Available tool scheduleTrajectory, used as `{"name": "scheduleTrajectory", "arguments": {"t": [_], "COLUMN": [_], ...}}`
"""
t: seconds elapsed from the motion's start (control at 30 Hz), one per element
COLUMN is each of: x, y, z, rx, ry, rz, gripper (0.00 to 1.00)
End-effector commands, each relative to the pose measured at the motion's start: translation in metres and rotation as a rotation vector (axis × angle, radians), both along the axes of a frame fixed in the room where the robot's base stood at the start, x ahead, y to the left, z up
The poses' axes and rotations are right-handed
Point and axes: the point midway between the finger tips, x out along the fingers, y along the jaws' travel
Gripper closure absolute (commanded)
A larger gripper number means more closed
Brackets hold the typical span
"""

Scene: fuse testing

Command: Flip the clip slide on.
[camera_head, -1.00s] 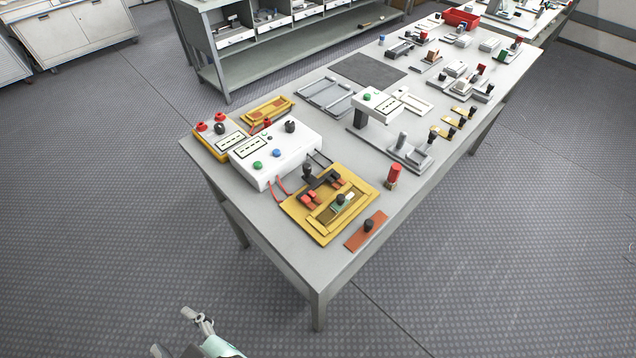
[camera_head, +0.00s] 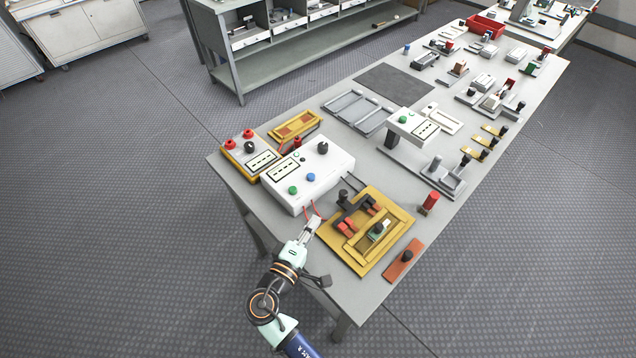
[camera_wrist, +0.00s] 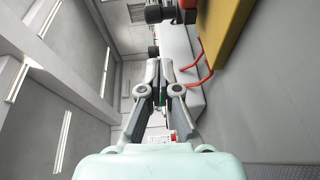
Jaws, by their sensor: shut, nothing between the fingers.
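The clip slide appears to be the black bridge-shaped piece with red blocks (camera_head: 357,213) on the yellow fixture plate (camera_head: 398,219) at the table's near end. A black knob (camera_head: 343,197) stands at its left end. I cannot tell the slide's exact position. My gripper (camera_head: 314,219) is shut and empty, just left of the yellow plate's edge and apart from the slide. In the wrist view my gripper (camera_wrist: 160,85) points along the white box's side, with the yellow plate edge (camera_wrist: 228,40) at upper right.
The white control box (camera_head: 308,172) with green and blue buttons stands behind my gripper, red wires (camera_head: 312,209) running from it close to the fingers. A brown strip with a black knob (camera_head: 402,262) lies to the right. A red cylinder (camera_head: 430,202) stands further right.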

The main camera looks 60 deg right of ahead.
Motion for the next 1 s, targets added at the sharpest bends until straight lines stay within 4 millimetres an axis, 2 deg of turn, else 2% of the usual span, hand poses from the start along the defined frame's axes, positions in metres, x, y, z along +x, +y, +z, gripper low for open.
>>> {"name": "scheduleTrajectory", "arguments": {"t": [0.13, 0.43, 0.53, 1.0], "x": [-0.003, -0.003, -0.003, -0.001], "y": [-0.005, -0.005, -0.011, -0.092], "z": [0.0, 0.0, 0.0, -0.001], "rx": [-0.051, -0.054, -0.054, -0.053], "ry": [0.059, 0.06, 0.06, 0.059], "rz": [-0.007, -0.008, -0.01, -0.01], "gripper": [1.0, 1.0, 1.0, 1.0]}}
